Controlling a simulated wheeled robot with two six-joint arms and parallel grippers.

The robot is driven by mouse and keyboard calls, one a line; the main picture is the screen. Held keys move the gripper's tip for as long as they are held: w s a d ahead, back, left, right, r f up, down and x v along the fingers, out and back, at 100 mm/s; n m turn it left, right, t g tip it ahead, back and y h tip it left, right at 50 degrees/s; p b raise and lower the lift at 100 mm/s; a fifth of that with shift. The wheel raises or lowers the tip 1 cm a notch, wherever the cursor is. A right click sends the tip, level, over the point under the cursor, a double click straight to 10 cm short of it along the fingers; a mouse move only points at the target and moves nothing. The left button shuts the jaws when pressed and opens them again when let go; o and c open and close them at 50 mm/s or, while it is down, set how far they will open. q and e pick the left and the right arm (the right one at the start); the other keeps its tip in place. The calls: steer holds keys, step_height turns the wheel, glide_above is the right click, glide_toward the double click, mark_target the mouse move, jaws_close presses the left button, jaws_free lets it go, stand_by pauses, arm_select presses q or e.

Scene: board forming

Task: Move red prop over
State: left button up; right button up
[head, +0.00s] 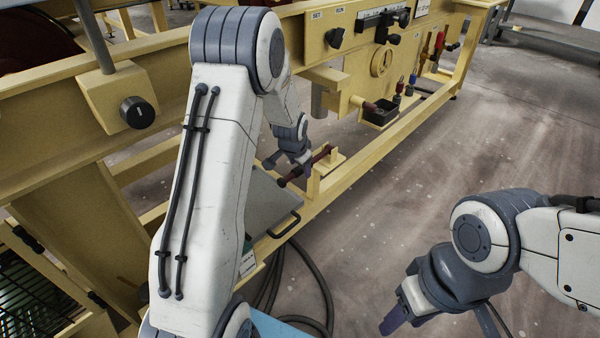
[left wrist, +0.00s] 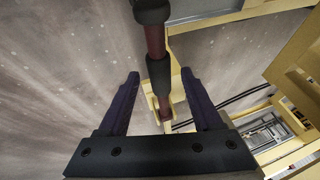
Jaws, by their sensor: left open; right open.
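The red prop (head: 321,154) is a dark red rod with black sleeves. In the head view it lies tilted at a yellow bracket on the machine's lower rail. My left gripper (head: 289,166) is at the rod, partly hidden by its own wrist. In the left wrist view the red prop (left wrist: 155,42) runs lengthwise between the spread fingers of my left gripper (left wrist: 160,74), with gaps on both sides. My right gripper (head: 393,322) is low at the right, away from the prop and apparently empty; its fingers are seen only partly.
The yellow machine frame (head: 390,128) runs from left to upper right. A small dark tray (head: 380,113) and several coloured tools hang on it. A grey plate with a black handle (head: 287,226) is below the left gripper. Dark hoses (head: 318,276) lie on the floor. Floor at right is clear.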

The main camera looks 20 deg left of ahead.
arm_select(q)
steer(key=shift+w+a+f, duration=0.1)
steer(key=shift+w+f, duration=0.15)
steer(key=shift+f, duration=0.3)
jaws_close()
stand_by(1.1)
